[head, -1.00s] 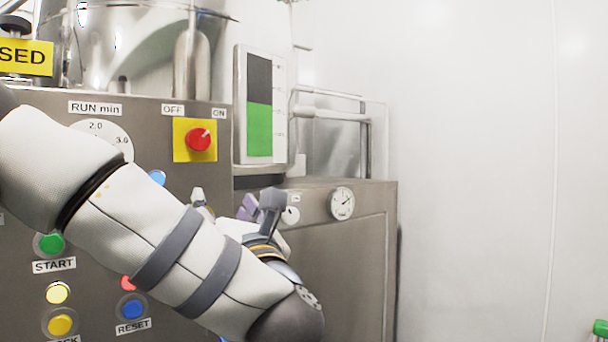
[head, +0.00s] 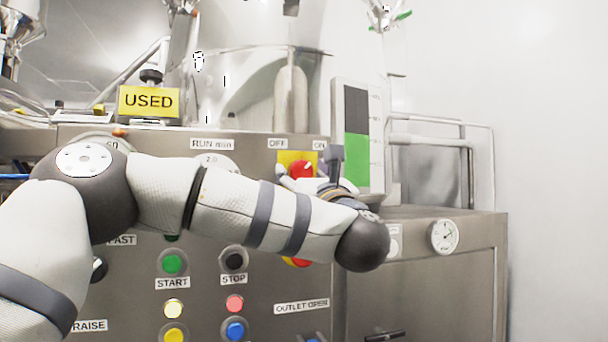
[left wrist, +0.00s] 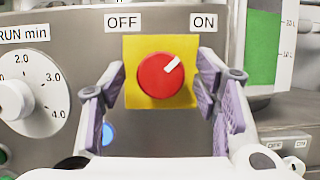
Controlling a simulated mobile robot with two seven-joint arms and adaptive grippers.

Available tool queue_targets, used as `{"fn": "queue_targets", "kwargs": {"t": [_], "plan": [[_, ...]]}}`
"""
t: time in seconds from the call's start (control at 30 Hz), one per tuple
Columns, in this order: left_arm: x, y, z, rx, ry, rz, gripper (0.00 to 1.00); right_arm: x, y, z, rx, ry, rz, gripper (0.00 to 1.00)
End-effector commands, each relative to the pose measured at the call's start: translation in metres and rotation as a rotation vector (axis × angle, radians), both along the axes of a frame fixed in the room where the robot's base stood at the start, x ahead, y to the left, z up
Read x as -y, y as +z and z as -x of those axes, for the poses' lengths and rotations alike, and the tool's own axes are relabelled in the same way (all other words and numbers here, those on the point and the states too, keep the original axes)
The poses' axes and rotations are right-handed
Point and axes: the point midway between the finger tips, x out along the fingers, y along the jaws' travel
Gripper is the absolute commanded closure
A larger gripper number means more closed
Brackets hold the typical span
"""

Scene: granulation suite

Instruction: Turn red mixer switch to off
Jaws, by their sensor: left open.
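The red mixer switch (left wrist: 160,82) is a round knob on a yellow plate (left wrist: 133,50). In the left wrist view its white mark points up and right, toward the ON label (left wrist: 204,22); the OFF label (left wrist: 122,23) is at upper left. My left gripper (left wrist: 163,88) is open, with one purple-padded finger on each side of the knob; I cannot tell whether they touch it. In the head view the red switch (head: 301,170) is partly hidden by my left gripper and forearm. My right gripper is not in view.
A RUN min dial (left wrist: 30,90) is left of the switch. Below are the START button (head: 172,264), STOP button (head: 233,260) and other coloured buttons. A yellow USED sign (head: 149,101) stands on top. A green level display (head: 357,135) and a gauge (head: 443,236) are to the right.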

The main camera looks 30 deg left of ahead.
Motion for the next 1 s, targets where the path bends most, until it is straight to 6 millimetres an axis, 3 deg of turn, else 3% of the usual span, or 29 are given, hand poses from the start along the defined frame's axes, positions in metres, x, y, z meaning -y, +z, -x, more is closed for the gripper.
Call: {"fn": "queue_targets", "kwargs": {"t": [0.07, 0.3, 0.67, 1.0], "plan": [[0.000, -0.001, 0.000, -0.002, -0.001, 0.000, 0.44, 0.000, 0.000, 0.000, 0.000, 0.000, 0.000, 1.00], [0.001, -0.001, 0.000, -0.001, -0.001, 0.001, 0.92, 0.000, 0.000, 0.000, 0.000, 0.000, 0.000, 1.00], [0.001, -0.002, -0.001, 0.035, -0.001, 0.034, 0.92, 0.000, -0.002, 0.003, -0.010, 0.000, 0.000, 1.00], [0.002, -0.006, -0.005, 0.224, 0.002, 0.200, 0.92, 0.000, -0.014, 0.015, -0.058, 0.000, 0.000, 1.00]]}}
